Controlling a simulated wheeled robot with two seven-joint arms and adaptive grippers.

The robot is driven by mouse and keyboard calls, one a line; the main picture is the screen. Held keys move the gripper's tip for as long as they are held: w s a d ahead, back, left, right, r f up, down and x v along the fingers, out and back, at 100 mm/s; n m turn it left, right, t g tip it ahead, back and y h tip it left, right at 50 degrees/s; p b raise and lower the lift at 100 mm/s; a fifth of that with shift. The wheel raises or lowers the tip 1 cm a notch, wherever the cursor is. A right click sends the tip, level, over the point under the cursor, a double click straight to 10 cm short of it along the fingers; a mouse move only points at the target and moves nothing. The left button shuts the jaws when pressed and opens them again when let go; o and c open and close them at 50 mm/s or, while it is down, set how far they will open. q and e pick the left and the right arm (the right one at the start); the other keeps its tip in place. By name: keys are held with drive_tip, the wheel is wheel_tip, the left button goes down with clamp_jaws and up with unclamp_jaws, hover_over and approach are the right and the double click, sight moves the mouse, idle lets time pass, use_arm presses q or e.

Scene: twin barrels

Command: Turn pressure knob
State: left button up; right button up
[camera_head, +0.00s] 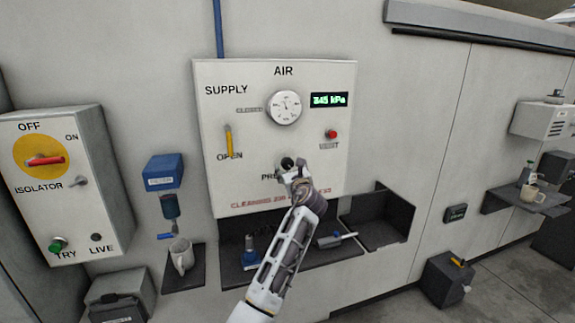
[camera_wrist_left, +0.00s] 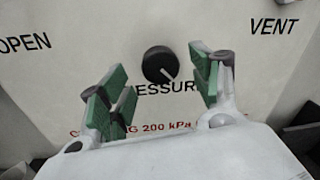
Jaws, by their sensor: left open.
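The pressure knob (camera_wrist_left: 160,65) is a round black knob with a white pointer mark, set on the white air panel (camera_head: 225,110) above the word PRESSURE. The mark points down and to the right in the left wrist view. In the head view the knob (camera_head: 287,163) shows just above my left gripper (camera_head: 293,175), partly hidden. My left gripper (camera_wrist_left: 155,90) is open in front of the panel, its green-padded fingers spread to either side of the knob. I see no contact with the knob. My right gripper is not in view.
The panel also has a gauge (camera_head: 284,107), a green display (camera_head: 329,100) reading about 345 kPa, a yellow supply lever (camera_head: 229,140) and a red vent button (camera_head: 331,134). Dark trays (camera_head: 378,222) jut out below. An isolator box (camera_head: 60,185) is at left.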

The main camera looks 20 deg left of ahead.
sight(288, 165)
use_arm(q)
drive_tip(key=shift+x, duration=2.1)
drive_tip(key=c, duration=0.9)
drive_tip(key=shift+c, duration=0.8)
